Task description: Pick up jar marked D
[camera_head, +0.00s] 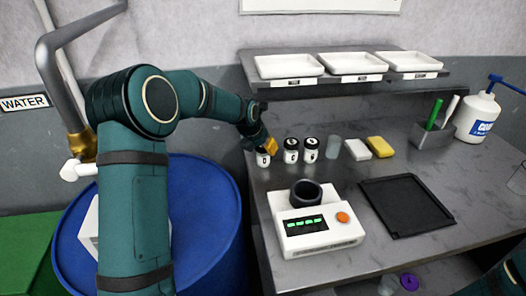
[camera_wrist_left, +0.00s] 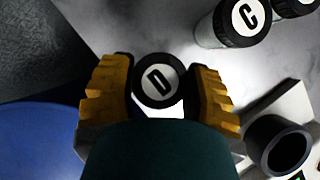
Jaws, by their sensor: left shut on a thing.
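The jar marked D (camera_wrist_left: 158,79) is between the yellow fingers of my left gripper (camera_wrist_left: 160,92) in the left wrist view, its black lid with a white label facing the camera. In the head view the jar (camera_head: 262,159) is at the left end of a row of jars on the grey bench. My left gripper (camera_head: 267,147) is shut on it from above. I cannot tell whether the jar touches the bench.
A jar marked C (camera_wrist_left: 246,18) stands close by, with another jar (camera_head: 310,150) beside it. A white device with a dark cup (camera_head: 306,193) stands in front. A black tray (camera_head: 407,206) lies to the right. A shelf with white trays (camera_head: 290,66) is behind.

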